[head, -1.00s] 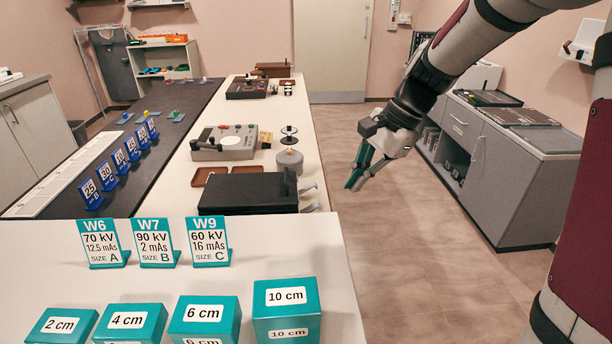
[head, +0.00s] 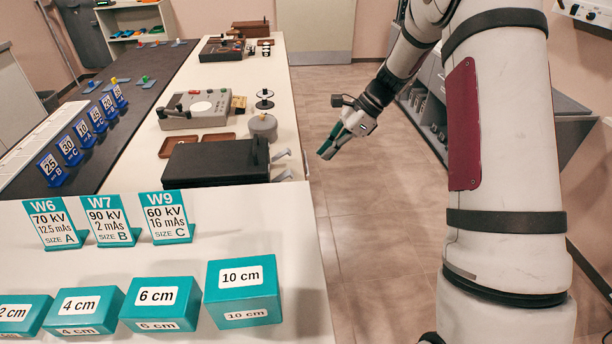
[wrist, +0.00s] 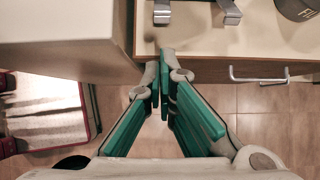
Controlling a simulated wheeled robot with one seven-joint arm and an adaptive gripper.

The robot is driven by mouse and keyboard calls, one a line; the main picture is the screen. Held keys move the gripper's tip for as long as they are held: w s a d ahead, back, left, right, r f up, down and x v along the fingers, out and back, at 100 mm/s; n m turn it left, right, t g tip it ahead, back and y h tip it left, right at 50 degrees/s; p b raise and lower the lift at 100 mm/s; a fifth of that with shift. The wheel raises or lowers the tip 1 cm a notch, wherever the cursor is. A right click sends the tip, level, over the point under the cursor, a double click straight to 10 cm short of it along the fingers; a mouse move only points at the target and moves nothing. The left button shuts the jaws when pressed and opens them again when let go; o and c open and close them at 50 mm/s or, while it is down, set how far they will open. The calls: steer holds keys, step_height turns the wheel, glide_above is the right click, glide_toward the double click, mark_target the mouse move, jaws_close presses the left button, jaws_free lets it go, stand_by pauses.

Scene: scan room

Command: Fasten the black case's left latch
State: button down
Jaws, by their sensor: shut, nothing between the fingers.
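The black case (head: 215,163) lies on the white counter near its right edge. Two grey latches stick out from its right side, the farther one (head: 281,155) and the nearer one (head: 283,176). The wrist view shows two grey latch parts at the top, a left one (wrist: 162,12) and a right one (wrist: 231,12). My gripper (head: 328,152) is off the counter's edge, right of the latches and apart from them. In the wrist view its teal fingers (wrist: 160,88) are together and empty, below the left latch. The case's body is out of the wrist view.
The white table (head: 285,300) with teal blocks and sign cards is nearest. A pale block-like corner (wrist: 60,40) stands close left of my fingers in the wrist view. A drawer handle (wrist: 258,78) juts out at right. A grey round canister (head: 263,127) stands behind the case.

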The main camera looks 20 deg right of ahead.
mark_target(283, 179)
steer(key=shift+f, duration=0.1)
steer(key=x, duration=1)
steer(key=shift+a, duration=0.1)
steer(key=shift+s+r+h+p, duration=0.1)
steer(key=shift+r+h+p, duration=0.15)
steer(key=shift+h+p, duration=0.25)
steer(key=shift+a+r+g+h+p, duration=0.1)
steer(key=shift+r+g+h+p, duration=0.3)
steer(key=shift+h, duration=0.4)
